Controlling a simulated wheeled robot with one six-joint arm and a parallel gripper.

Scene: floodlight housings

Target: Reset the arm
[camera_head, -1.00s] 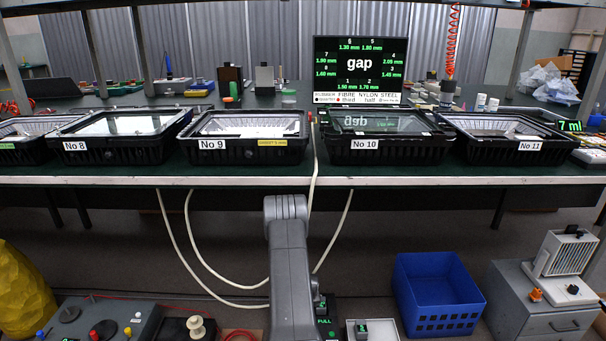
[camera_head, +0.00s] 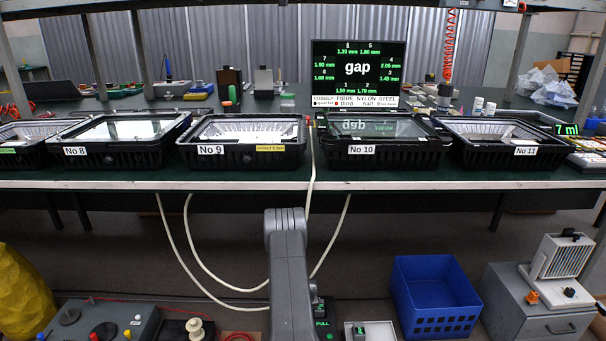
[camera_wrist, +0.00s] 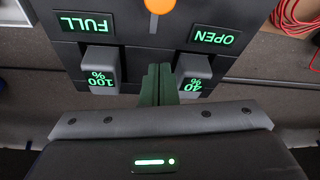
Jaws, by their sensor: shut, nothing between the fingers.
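My arm stands upright at the lower middle of the head view, in front of the bench (camera_head: 420,184); my gripper is hidden there. In the wrist view my gripper (camera_wrist: 160,70) shows as two dark green fingers pressed together, with nothing between them. Its fingertips are beside a dark panel (camera_wrist: 150,42) with lit labels FULL and OPEN. Two grey blocks marked 100 % (camera_wrist: 100,68) and 40 % (camera_wrist: 193,75) sit either side of the fingers. I cannot tell whether the fingers touch the panel.
Floodlight housings line the bench, among them No 9 (camera_head: 245,150) and No 10 (camera_head: 375,150). A screen reading gap (camera_head: 357,68) stands behind. Pale cables hang off the front edge. A blue crate (camera_head: 435,295) and a grey cabinet (camera_head: 535,310) are low at right.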

